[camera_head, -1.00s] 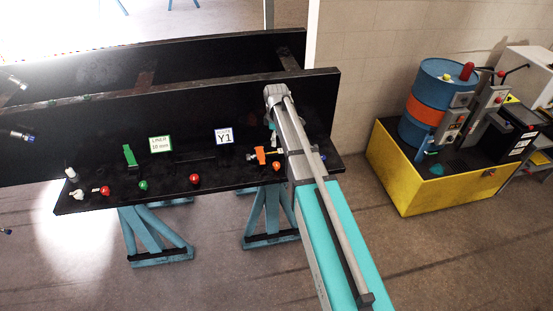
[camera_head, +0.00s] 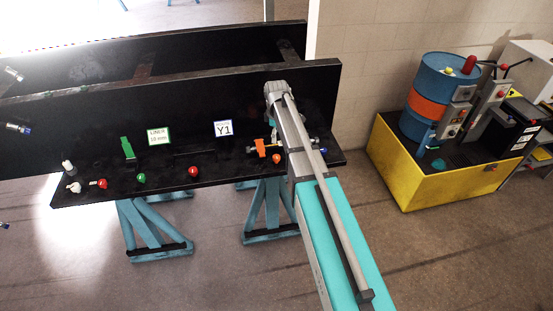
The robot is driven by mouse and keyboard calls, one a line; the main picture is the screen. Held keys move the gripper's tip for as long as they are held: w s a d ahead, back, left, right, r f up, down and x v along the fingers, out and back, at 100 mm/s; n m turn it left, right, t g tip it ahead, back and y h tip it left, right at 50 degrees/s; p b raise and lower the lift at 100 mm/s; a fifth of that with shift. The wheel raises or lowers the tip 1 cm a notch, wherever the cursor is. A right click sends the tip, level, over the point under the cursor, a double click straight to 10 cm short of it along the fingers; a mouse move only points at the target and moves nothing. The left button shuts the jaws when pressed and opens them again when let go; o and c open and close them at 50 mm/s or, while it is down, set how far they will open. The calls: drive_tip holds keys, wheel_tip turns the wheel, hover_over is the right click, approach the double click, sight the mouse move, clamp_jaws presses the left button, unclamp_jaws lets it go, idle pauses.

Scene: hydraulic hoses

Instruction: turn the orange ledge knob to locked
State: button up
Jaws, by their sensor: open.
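The orange ledge knob (camera_head: 276,158) is a small round knob on the front edge of the black ledge (camera_head: 220,174), just left of my arm's forearm. Its exact turn angle is too small to read. An orange lever handle (camera_head: 260,147) stands just behind and left of it. My wrist bends down above this spot, and my gripper (camera_head: 274,137) hangs there, open, mostly hidden by my forearm. It appears close above and behind the knob; whether it touches anything cannot be told.
A Y1 sign (camera_head: 223,129) is on the black panel. A yellow pallet (camera_head: 430,186) with a blue drum stands right.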

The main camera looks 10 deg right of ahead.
sight(276, 156)
drive_tip(key=shift+f+b, duration=5.3)
drive_tip(key=shift+f, duration=0.3)
clamp_jaws()
